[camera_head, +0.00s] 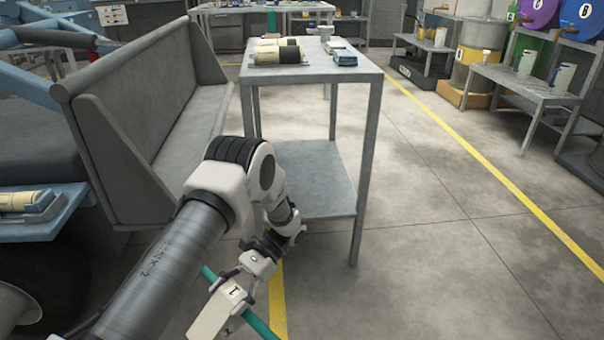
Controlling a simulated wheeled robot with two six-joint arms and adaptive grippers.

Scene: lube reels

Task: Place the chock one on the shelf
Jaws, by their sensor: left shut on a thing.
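The chock one (218,316) is a pale block marked "1", with a teal rod or cord by it, at the bottom of the head view. My left gripper (248,271) is shut on it and points down toward the floor; the finger contact is partly hidden. The grey metal table (350,72) stands ahead, with a bare lower shelf (325,190) between its legs. My left arm covers the near left part of that shelf. The chock is nearer to me than the table and apart from it. My right gripper is not in view.
Dark and cream rolls (278,57) and a small blue box (344,58) lie on the tabletop. A grey bench (165,120) stands close on the left. The floor (440,230) to the right is open, crossed by a yellow line.

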